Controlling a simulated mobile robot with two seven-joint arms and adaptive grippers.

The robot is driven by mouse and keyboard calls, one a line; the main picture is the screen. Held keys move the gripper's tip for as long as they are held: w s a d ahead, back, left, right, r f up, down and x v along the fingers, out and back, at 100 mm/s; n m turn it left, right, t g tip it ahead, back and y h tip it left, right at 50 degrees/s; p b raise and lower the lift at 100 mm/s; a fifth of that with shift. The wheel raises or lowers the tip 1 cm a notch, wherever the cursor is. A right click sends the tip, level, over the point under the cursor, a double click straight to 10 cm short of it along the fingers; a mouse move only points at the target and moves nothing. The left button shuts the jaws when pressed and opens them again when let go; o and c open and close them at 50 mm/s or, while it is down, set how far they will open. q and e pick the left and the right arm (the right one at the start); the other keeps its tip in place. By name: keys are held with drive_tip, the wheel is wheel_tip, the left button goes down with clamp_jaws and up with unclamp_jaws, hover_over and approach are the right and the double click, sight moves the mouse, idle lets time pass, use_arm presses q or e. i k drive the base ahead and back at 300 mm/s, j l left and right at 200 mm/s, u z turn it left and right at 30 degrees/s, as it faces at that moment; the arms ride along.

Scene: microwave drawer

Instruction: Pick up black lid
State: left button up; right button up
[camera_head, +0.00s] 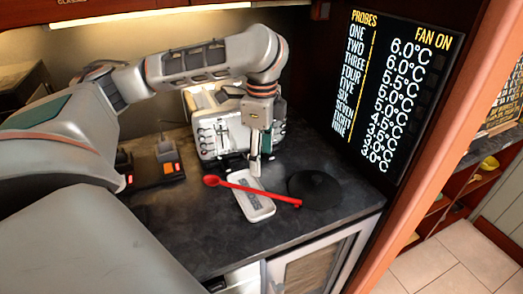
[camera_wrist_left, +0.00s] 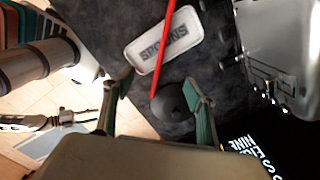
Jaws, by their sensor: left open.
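The black lid (camera_head: 315,190) is a round dark disc with a raised knob, lying flat on the dark counter right of the spoon rest. It also shows in the left wrist view (camera_wrist_left: 172,98), between my fingers in the picture. My left gripper (camera_head: 258,166) is open and empty. It points down above the counter, left of the lid and behind the white spoon rest in the head view. In the left wrist view its two green-padded fingers (camera_wrist_left: 159,80) are spread apart. What looks like my right gripper (camera_wrist_left: 70,120) shows small at the left of that view; its jaws are unclear.
A white spoon rest (camera_head: 262,210) marked SPOONS lies beside the lid, with a red spoon (camera_head: 235,186) across it, its end reaching the lid. A silver appliance (camera_head: 212,135) stands behind. A black device (camera_head: 152,172) sits left. A lit display wall (camera_head: 400,90) bounds the right.

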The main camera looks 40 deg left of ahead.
sight(318, 191)
drive_tip(key=k, duration=1)
